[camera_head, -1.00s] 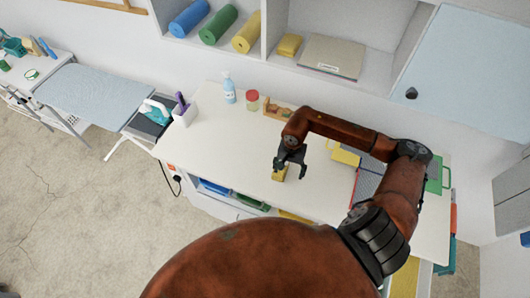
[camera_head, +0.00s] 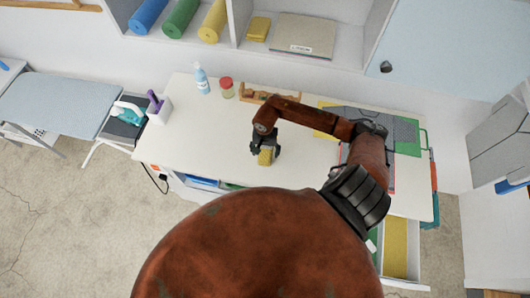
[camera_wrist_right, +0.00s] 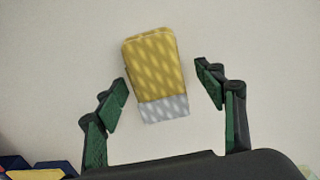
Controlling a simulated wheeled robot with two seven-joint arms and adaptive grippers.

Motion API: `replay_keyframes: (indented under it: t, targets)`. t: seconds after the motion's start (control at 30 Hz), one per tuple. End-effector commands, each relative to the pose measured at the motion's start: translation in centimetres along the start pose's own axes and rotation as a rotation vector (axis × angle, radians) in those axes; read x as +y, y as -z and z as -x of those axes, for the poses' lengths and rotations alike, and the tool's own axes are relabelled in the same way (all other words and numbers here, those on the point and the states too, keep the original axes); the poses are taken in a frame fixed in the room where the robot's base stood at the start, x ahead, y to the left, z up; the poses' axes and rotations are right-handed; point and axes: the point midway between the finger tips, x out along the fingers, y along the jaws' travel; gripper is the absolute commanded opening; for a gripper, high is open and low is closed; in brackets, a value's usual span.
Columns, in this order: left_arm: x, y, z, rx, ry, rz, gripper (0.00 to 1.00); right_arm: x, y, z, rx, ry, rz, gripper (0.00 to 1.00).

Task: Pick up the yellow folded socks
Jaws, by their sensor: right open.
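The yellow folded socks (camera_head: 265,157) lie on the white table (camera_head: 200,140). In the right wrist view they show as a yellow patterned bundle (camera_wrist_right: 155,70) with a pale grey-white band at the near end. My right gripper (camera_head: 265,147) is just above them, its tips pointing down. In the wrist view the right gripper (camera_wrist_right: 162,88) is open, one finger on each side of the socks, with a gap on both sides. The head view partly hides the socks behind the gripper. My left gripper does not show.
A spray bottle (camera_head: 201,80), a red-lidded jar (camera_head: 226,88) and a wooden rack (camera_head: 268,95) stand along the table's back. A white holder (camera_head: 159,110) is at the left end. Grey and coloured flat items lie at the right. An open drawer (camera_head: 395,248) is at front right.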

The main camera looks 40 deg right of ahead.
Motion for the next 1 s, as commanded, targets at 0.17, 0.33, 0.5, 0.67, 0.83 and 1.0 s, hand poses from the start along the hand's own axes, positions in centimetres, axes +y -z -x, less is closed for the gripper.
replay_keyframes:
  t: [0.17, 0.33, 0.5, 0.67, 0.83, 1.0]
  targets:
    - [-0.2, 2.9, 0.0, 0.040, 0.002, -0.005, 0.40, 0.0, 0.0, 0.0, 0.000, 0.000, 0.000, 0.64]
    - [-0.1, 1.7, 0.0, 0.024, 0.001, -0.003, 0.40, 0.0, 0.0, 0.0, 0.000, 0.001, 0.000, 0.52]
    - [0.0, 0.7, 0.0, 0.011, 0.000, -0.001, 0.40, 0.1, 0.0, 0.0, 0.000, 0.001, 0.000, 0.40]
    - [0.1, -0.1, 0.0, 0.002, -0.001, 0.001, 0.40, 0.1, 0.0, 0.0, 0.000, 0.001, -0.001, 0.29]
    - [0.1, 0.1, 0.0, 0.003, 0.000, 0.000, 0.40, 0.1, 0.0, 0.0, 0.000, 0.001, -0.001, 0.19]
    - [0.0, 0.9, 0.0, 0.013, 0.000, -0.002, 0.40, 0.1, 0.0, 0.0, 0.000, 0.001, -0.001, 0.19]
